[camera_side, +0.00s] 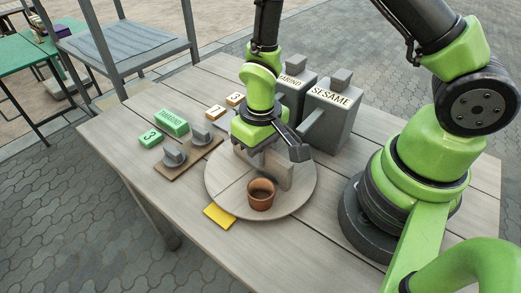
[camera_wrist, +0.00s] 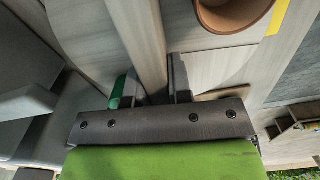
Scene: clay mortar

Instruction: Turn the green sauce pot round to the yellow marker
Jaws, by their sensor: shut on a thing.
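A round wooden turntable (camera_side: 222,190) with an upright wooden divider (camera_side: 286,173) across it stands on the table. A brown pot (camera_side: 261,196) sits on its near side, close to the yellow marker (camera_side: 219,217) at the front left, just outside the rim. My gripper (camera_side: 262,150) is shut on the top of the divider; the wrist view shows the divider (camera_wrist: 138,35) between the two fingers. The brown pot (camera_wrist: 235,14) is to the right there. A small green patch (camera_wrist: 121,88) shows beside the left finger, perhaps the green sauce pot; most of it is hidden.
Two grey dispensers stand behind the turntable; the nearer reads SESAME (camera_side: 337,112).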

